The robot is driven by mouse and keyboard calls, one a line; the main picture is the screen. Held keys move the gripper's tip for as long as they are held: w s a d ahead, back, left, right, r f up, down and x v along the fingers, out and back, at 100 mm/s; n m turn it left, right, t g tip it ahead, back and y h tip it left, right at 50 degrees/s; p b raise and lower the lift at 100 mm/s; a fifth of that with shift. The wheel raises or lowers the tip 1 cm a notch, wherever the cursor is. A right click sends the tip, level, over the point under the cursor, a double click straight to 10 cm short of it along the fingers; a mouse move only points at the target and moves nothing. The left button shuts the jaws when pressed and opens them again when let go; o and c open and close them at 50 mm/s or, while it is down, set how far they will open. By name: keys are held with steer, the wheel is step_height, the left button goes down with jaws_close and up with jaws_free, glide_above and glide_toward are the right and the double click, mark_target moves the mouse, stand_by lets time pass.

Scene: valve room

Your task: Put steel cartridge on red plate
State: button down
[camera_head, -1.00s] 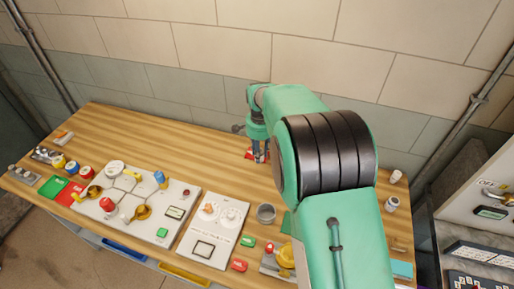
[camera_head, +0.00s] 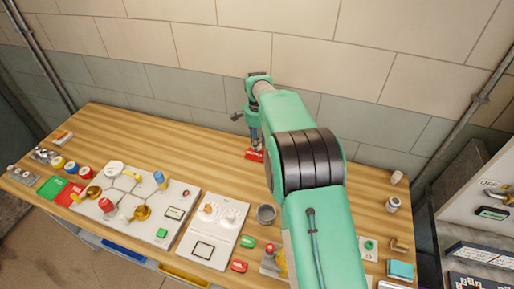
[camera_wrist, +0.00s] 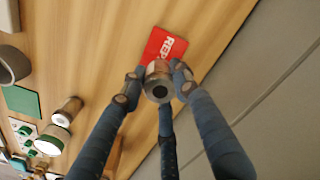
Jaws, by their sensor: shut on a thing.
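The red plate (camera_head: 254,155) lies flat near the back of the wooden bench, and in the wrist view (camera_wrist: 164,47) it shows white lettering. My gripper (camera_head: 256,146) points down over the plate in the head view. In the wrist view my gripper (camera_wrist: 156,80) has its fingers closed around the steel cartridge (camera_wrist: 158,82), a short cylinder with a grey ring end, a dark hole and a coppery side. The cartridge overlaps the plate's lower edge in that view. I cannot tell whether it touches the plate. In the head view the cartridge is too small to make out.
A grey cup (camera_head: 265,214) stands on the bench in front of the gripper. A green plate (camera_wrist: 21,101) and another cylinder (camera_wrist: 67,111) lie to the left in the wrist view. A white valve board (camera_head: 135,205) covers the left side. The wall (camera_head: 220,85) rises close behind.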

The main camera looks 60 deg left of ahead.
steer(key=shift+f+b, duration=0.35)
steer(key=shift+f, duration=1.35)
steer(key=shift+f, duration=0.1)
steer(key=c, duration=1.3)
jaws_free()
step_height(320, 180, up, 12)
steer(key=shift+r+p, duration=0.1)
steer(key=shift+p, duration=0.85)
